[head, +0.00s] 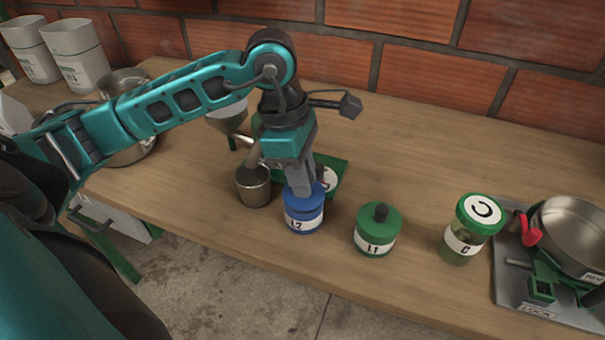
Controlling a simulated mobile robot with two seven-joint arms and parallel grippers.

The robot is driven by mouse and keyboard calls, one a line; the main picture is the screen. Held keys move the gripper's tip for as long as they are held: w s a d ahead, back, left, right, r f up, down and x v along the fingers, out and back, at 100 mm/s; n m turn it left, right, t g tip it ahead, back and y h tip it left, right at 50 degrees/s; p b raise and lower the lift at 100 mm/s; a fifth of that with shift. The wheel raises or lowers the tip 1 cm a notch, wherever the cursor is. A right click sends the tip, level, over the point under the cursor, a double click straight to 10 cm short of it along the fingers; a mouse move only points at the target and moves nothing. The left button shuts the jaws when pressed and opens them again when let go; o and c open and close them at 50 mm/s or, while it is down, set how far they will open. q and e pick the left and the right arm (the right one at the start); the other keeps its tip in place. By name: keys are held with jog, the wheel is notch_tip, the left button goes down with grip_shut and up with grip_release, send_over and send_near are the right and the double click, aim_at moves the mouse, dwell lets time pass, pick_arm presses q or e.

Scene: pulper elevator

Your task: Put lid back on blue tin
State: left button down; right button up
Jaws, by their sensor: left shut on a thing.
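The blue tin (303,222), with a white label reading "12" or "L2", stands upright near the front edge of the wooden table. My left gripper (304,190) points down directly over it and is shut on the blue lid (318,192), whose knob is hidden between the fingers. The lid is level at the tin's top. I cannot tell whether it is fully seated or a hair above the rim. My right gripper is not in view.
A metal cup (253,190) stands close left of the tin. A green tin (376,233) with a knobbed lid and a green-lidded jar (468,232) stand to the right. A scale with a steel pan (575,235) is at the far right.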

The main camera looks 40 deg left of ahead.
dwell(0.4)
pick_arm(q)
jog(key=shift+f+b, duration=0.15)
jog(key=shift+b, duration=0.4)
dwell(0.8)
dwell(0.3)
jog(key=shift+c, duration=2.2)
grip_release()
jog(key=shift+w+d+p+v, duration=0.1)
jog(key=shift+d+p+v, duration=0.1)
jog(key=shift+p+v, duration=0.8)
jog(key=shift+w+d+p+v, duration=0.1)
jog(key=shift+d+p+v, duration=0.3)
jog(key=shift+v, duration=0.9)
jog(key=shift+w+d+p+v, duration=0.1)
jog(key=shift+p+v, duration=0.85)
jog(key=shift+v, duration=0.25)
jog(key=shift+c, duration=0.4)
